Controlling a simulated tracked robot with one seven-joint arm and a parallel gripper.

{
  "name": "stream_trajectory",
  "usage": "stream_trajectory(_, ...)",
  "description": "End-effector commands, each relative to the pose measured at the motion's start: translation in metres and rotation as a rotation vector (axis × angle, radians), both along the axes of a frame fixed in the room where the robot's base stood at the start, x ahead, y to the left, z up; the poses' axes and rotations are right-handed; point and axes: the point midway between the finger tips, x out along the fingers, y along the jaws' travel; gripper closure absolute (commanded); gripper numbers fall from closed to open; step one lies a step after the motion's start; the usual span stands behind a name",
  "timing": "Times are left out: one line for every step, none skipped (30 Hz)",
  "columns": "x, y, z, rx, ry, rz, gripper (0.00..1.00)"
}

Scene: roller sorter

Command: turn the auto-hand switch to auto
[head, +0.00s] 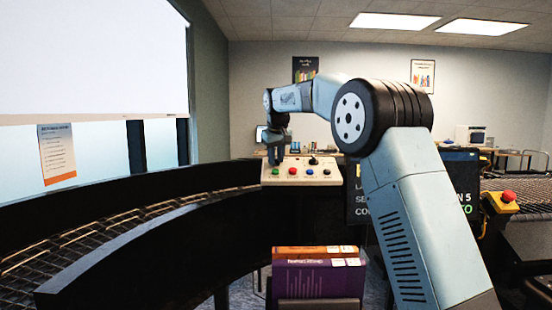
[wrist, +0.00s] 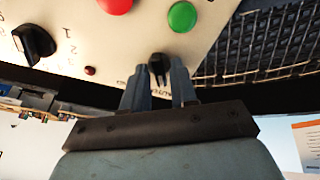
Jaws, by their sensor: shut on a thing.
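The cream control panel (head: 318,163) stands ahead in the head view, and it fills the top of the wrist view (wrist: 135,50). A small black switch knob (wrist: 158,63) sits near the panel's edge, below the green button in the wrist view. My gripper (wrist: 159,78) is shut on this knob, one finger on each side. Part of a printed label shows beside the knob, but the fingers cover much of it, so I cannot read the knob's position. In the head view my gripper (head: 274,154) is over the panel's left end, where the knob is hidden.
A green button (wrist: 182,17) and a red button (wrist: 115,4) are close to the knob. A larger black numbered selector (wrist: 35,44) is further left. A curved roller conveyor (head: 110,228) runs along the left. Purple and orange books (head: 318,275) stand in front.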

Motion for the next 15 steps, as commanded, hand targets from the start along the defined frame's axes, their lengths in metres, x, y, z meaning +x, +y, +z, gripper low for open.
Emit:
stream_trajectory(0.0000,0.0003,0.0007,-0.002,-0.001,0.005,1.00)
stream_trajectory(0.0000,0.0003,0.0007,-0.002,-0.002,0.008,1.00)
stream_trajectory(0.0000,0.0003,0.0007,-0.002,-0.002,0.010,1.00)
stream_trajectory(0.0000,0.0003,0.0007,-0.003,-0.002,0.012,1.00)
stream_trajectory(0.0000,0.0003,0.0007,-0.004,-0.001,0.012,1.00)
stream_trajectory(0.0000,0.0003,0.0007,-0.004,-0.001,0.012,1.00)
stream_trajectory(0.0000,0.0003,0.0007,-0.004,-0.001,0.012,1.00)
stream_trajectory(-0.0001,0.0004,0.0006,-0.004,-0.001,0.012,1.00)
stream_trajectory(0.0000,0.0003,0.0007,-0.004,-0.001,0.012,1.00)
stream_trajectory(0.0000,0.0003,0.0007,-0.004,-0.001,0.012,1.00)
stream_trajectory(0.0000,0.0003,0.0007,-0.004,-0.001,0.012,1.00)
stream_trajectory(0.0000,0.0003,0.0007,-0.004,-0.001,0.012,1.00)
stream_trajectory(0.0000,0.0004,0.0006,-0.004,-0.001,0.012,1.00)
stream_trajectory(0.0000,0.0004,0.0006,-0.004,-0.001,0.012,1.00)
stream_trajectory(0.0000,0.0004,0.0006,-0.004,-0.001,0.012,0.69)
